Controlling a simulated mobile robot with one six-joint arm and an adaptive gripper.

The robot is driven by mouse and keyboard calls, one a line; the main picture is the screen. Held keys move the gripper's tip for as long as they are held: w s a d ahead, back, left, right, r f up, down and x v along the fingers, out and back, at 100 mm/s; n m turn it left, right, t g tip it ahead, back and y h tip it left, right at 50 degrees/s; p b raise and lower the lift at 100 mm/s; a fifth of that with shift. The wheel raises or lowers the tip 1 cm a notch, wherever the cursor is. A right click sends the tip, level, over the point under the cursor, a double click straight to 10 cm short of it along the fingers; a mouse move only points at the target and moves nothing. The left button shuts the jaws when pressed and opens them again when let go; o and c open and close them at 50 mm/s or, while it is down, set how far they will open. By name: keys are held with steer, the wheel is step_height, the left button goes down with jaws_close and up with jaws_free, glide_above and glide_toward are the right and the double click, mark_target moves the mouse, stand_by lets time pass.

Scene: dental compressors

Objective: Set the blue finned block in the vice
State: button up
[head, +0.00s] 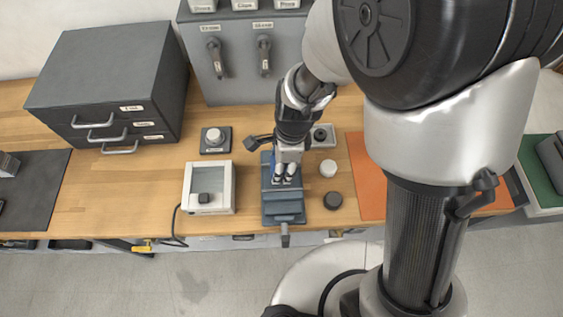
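The blue-grey vice (284,211) stands at the front edge of the wooden bench in the head view, its handle pointing toward the floor. My gripper (284,179) points down over the rear part of the vice, close to its jaws. Small blue patches show around the fingers, but I cannot make out a finned block as a separate thing. The fingers and the vice jaws overlap in this view, so the grip and any contact are unclear.
A white box with a window (208,188) stands left of the vice. A dark puck (333,200) and a white puck (328,167) sit close on its right. An orange mat (368,180) lies further right. A grey drawer cabinet (110,85) stands at the back left.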

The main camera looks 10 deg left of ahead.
steer(key=shift+f, duration=0.65)
steer(key=shift+f+b, duration=0.5)
steer(key=shift+f, duration=0.45)
stand_by(0.8)
steer(key=shift+s+d+f, duration=0.1)
steer(key=shift+s+f, duration=0.05)
steer(key=shift+f, duration=0.1)
